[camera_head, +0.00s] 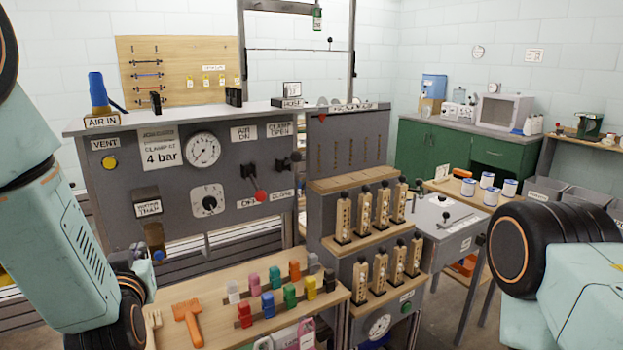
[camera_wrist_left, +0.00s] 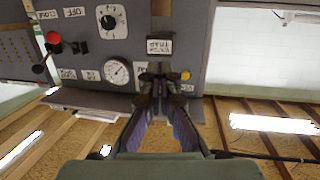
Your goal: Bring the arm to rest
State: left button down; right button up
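My left arm comes in from the left in the head view. My left gripper (camera_head: 148,262) is partly hidden by its own wrist and is at the lower left of the grey panel (camera_head: 130,225), near the amber bowl (camera_head: 155,238) under the WATER TRAP label (camera_head: 148,209). In the left wrist view, the dark fingers (camera_wrist_left: 157,82) of this gripper converge toward the panel, just by the same label (camera_wrist_left: 158,46). Whether the tips touch anything or hold something is unclear. Of my right arm only dark round joints and pale links show, at the right edge; its gripper is out of view.
A wooden shelf (camera_head: 215,328) with several coloured clips and an orange tool (camera_head: 187,322) lies below the panel. A red-knobbed lever (camera_head: 260,196) and gauge (camera_head: 203,150) are on it. Racks of wooden bobbins (camera_head: 343,218) stand to the right.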

pick_arm(q)
jog(key=s+d+f+m+g+h+b, duration=0.1)
jog(key=s+d+f+m+g+h, duration=0.25)
jog(key=s+f, duration=0.9)
jog(key=s+d+f+g+h, duration=0.3)
jog(key=s+f+g, duration=0.5)
jog(key=f, duration=0.8)
jog(key=s+d+f+g, duration=0.1)
jog(key=s+f+g, duration=0.1)
jog(key=s, duration=0.6)
jog(key=s+d+f+g+b, duration=0.1)
jog(key=s+f+g, duration=0.1)
jog(key=s+f, duration=0.3)
jog(key=s, duration=0.4)
jog(key=shift+s, duration=0.25)
jog(key=shift+m+y, duration=0.25)
jog(key=shift+y, duration=0.1)
jog(key=shift+a, duration=0.1)
